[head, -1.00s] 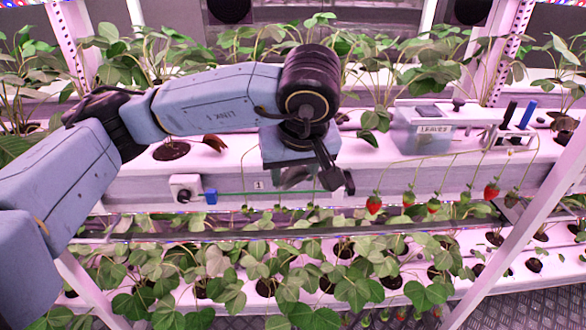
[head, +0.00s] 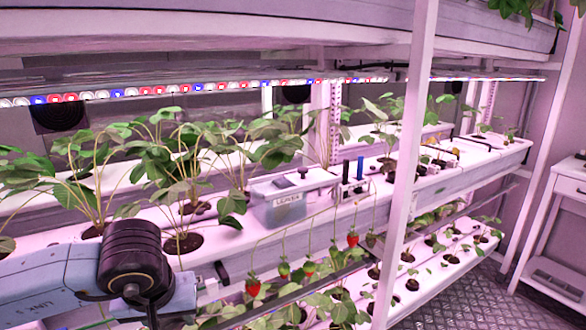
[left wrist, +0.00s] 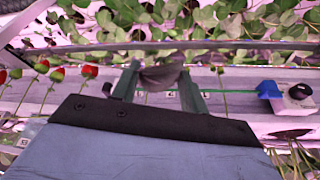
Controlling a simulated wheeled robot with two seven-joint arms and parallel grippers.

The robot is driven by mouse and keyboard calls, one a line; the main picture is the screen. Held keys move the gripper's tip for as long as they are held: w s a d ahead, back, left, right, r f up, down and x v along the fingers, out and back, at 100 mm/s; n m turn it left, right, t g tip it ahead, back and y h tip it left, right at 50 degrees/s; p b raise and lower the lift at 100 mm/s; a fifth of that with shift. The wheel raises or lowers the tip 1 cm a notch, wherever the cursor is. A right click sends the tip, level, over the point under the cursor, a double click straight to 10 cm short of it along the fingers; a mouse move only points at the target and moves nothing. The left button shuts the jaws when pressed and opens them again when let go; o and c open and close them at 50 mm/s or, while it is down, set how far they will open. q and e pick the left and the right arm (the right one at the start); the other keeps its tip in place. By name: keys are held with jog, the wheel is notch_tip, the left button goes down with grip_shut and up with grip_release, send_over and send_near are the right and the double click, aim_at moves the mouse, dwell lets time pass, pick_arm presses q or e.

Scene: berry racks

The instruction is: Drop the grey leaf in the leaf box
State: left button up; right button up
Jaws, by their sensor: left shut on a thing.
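The left gripper (left wrist: 158,82) is shut on a crumpled grey-brown leaf (left wrist: 161,75), held between its two fingers in the left wrist view. In the head view my left wrist is at the lower left, and its fingertips and the leaf cannot be made out clearly. The grey leaf box (head: 287,210), labelled as leaves, stands on the white shelf to the right of my wrist and farther back. A pale lid with a dark knob (head: 303,174) shows at its top; I cannot tell how far it covers the box. My right gripper is not in view.
Leafy plants (head: 165,165) stand left of the box. Red strawberries (head: 253,287) hang in front of the shelf edge. A white post (head: 405,170) rises right of the box. A blue-handled item (head: 360,168) stands just beyond the box.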

aim_at(170, 327)
pick_arm(q)
jog(key=f+m, duration=0.2)
jog(key=f+h, duration=0.1)
jog(key=shift+s+d+m+t, duration=0.25)
jog(key=shift+d+m+t, duration=0.05)
jog(key=shift+m, duration=0.1)
jog(key=shift+r, duration=0.1)
